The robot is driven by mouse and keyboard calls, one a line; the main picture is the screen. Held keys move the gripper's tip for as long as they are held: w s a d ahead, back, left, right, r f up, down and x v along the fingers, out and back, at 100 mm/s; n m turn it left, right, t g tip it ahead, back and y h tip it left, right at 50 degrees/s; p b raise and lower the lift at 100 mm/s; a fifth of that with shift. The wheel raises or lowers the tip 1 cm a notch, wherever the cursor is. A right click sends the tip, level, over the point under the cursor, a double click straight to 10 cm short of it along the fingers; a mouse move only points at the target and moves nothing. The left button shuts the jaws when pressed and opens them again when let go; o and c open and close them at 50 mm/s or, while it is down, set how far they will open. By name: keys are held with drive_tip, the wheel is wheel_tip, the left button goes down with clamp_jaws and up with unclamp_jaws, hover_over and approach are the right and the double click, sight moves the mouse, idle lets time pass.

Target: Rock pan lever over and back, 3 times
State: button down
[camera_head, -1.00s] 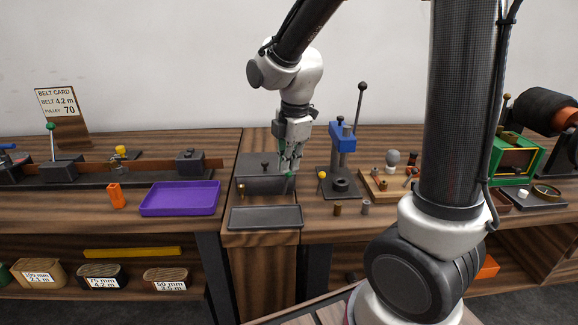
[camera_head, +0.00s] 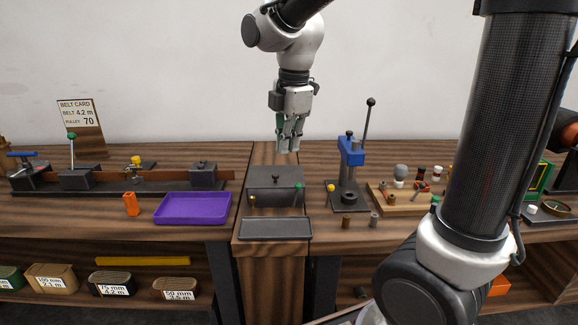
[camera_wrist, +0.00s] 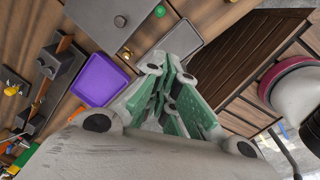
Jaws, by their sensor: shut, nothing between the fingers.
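A dark grey box (camera_head: 268,181) stands on the middle bench with a black knob on its lid. A short lever with a green knob (camera_head: 299,187) is at its right front; the knob also shows in the wrist view (camera_wrist: 159,11). I take this as the pan lever; its exact tilt is too small to tell. A shallow dark pan (camera_head: 275,235) lies in front of the box. My gripper (camera_head: 289,149) is shut and empty, pointing down above the back of the box, apart from the lever. Its closed fingers show in the wrist view (camera_wrist: 174,62).
A blue press (camera_head: 350,152) with a tall black-knobbed lever stands to the right. A purple tray (camera_head: 193,222) and an orange block (camera_head: 131,204) lie to the left. A wooden parts board (camera_head: 392,207) and two small cylinders are right of the pan.

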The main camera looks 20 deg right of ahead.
drive_tip(key=s+a+f+n+g+h, duration=0.1)
drive_tip(key=a+f+n, duration=0.2)
drive_tip(key=a+f, duration=0.4)
drive_tip(key=m+t+h, duration=0.2)
drive_tip(key=h, duration=0.6)
approach(296, 196)
drive_tip(key=f, duration=0.1)
drive_tip(key=a+f, duration=0.1)
drive_tip(key=f, duration=0.1)
drive_tip(key=shift+s+a+f, duration=0.1)
drive_tip(key=shift+a+f, duration=0.05)
drive_tip(key=shift+f, duration=0.1)
drive_tip(key=d, duration=0.1)
drive_tip(key=w+d, duration=0.1)
drive_tip(key=d, duration=0.1)
drive_tip(key=shift+d+f, duration=0.15)
drive_tip(key=shift+d, duration=0.45)
